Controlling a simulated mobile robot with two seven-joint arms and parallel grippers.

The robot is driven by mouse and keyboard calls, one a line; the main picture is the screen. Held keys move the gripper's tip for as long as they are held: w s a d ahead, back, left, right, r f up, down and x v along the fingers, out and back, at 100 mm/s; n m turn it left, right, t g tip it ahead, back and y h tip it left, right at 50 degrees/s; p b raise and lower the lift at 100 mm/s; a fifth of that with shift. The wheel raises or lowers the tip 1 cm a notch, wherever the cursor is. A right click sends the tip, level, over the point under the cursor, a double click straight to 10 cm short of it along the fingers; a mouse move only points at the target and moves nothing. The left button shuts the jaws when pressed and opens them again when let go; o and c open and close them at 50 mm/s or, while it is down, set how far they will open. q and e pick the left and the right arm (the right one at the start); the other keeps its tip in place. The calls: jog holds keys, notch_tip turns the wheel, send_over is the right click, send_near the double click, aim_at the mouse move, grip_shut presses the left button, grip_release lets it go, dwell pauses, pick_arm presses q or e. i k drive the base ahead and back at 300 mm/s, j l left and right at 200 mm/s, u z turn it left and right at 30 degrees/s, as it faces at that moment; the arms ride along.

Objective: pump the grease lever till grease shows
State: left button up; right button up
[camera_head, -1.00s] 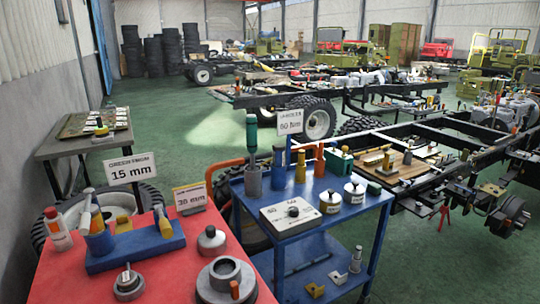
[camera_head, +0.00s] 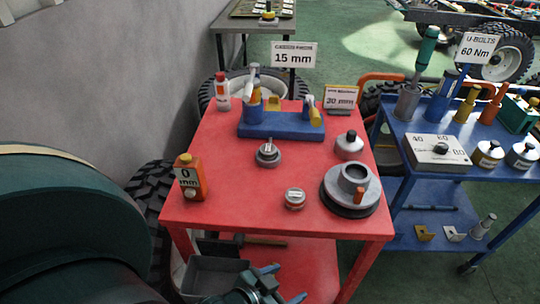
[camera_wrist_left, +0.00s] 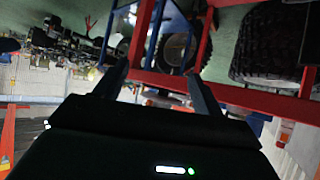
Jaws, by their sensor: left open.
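A blue block (camera_head: 281,129) stands at the back of the red table. I cannot tell for sure which part is the grease lever, and I cannot make out any grease. A grey round hub (camera_head: 351,190) with an orange peg is at the table's right. My right gripper is out of view.
The red table (camera_head: 240,208) also holds a grey knob piece (camera_head: 268,154), a small tin (camera_head: 294,198), a lidded pot (camera_head: 349,146) and a bottle (camera_head: 222,92). A grey bin (camera_head: 215,278) is underneath. A blue cart (camera_head: 405,205) stands close on the right.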

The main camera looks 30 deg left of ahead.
aim_at(316, 119)
jog(key=u, duration=1.8)
jog(key=k+l, duration=0.1)
jog(key=l, duration=0.55)
jog(key=k+l, duration=0.1)
jog(key=l, duration=1.2)
jog(key=k, duration=0.05)
